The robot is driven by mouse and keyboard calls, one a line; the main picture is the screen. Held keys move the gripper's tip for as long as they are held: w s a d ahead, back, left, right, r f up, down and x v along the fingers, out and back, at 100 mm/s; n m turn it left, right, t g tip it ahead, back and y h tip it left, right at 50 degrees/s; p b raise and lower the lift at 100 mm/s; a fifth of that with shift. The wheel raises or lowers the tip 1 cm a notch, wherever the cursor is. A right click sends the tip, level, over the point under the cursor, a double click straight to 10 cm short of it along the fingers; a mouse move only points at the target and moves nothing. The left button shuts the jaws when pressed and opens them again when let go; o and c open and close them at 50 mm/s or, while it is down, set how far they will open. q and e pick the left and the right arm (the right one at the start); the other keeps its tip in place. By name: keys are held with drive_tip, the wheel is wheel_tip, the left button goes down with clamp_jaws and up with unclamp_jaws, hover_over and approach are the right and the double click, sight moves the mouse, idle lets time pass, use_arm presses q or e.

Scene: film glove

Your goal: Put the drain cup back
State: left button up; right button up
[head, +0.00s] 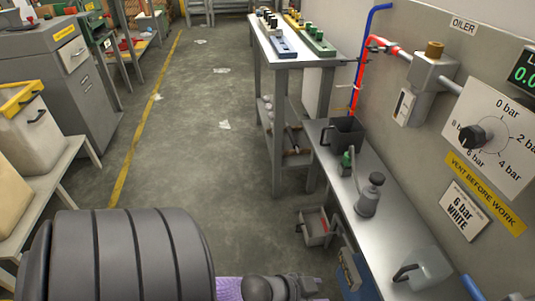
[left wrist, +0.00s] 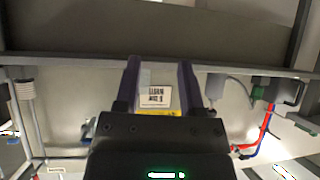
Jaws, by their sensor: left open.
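Two handled cups stand on the narrow metal bench (head: 385,215) at the right. A dark square cup (head: 343,133) is at the far end; it also shows upside down in the left wrist view (left wrist: 287,90). A pale grey cup (head: 428,268) with a dark handle is at the near end. I cannot tell which is the drain cup. My left gripper (left wrist: 160,78) is open, its two fingers apart, facing the bench and wall; I see nothing held. Its fingers are not clear in the head view. My right gripper does not show.
A grey oil can (head: 368,198) and a small green bottle (head: 347,162) stand between the cups. Above are a pressure dial (head: 490,135), a white sign (head: 465,212) and red hose (head: 357,88). A taller workbench (head: 268,50) stands behind.

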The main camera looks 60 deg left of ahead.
use_arm(q)
drive_tip(key=s+a+f+g+y, duration=0.2)
drive_tip(key=s+a+f+g, duration=0.1)
drive_tip(key=s+f, duration=0.6)
drive_tip(key=s+f+g, duration=0.3)
drive_tip(key=s, duration=0.6)
drive_tip(key=s+d+f+g+y, duration=0.1)
drive_tip(key=s+f+g, duration=0.2)
drive_tip(key=s, duration=0.6)
drive_tip(key=s+f+g, duration=0.3)
drive_tip(key=s+f, duration=0.1)
drive_tip(key=s, duration=0.5)
drive_tip(key=shift+s+d+g, duration=0.3)
drive_tip(key=shift+s+g, duration=0.1)
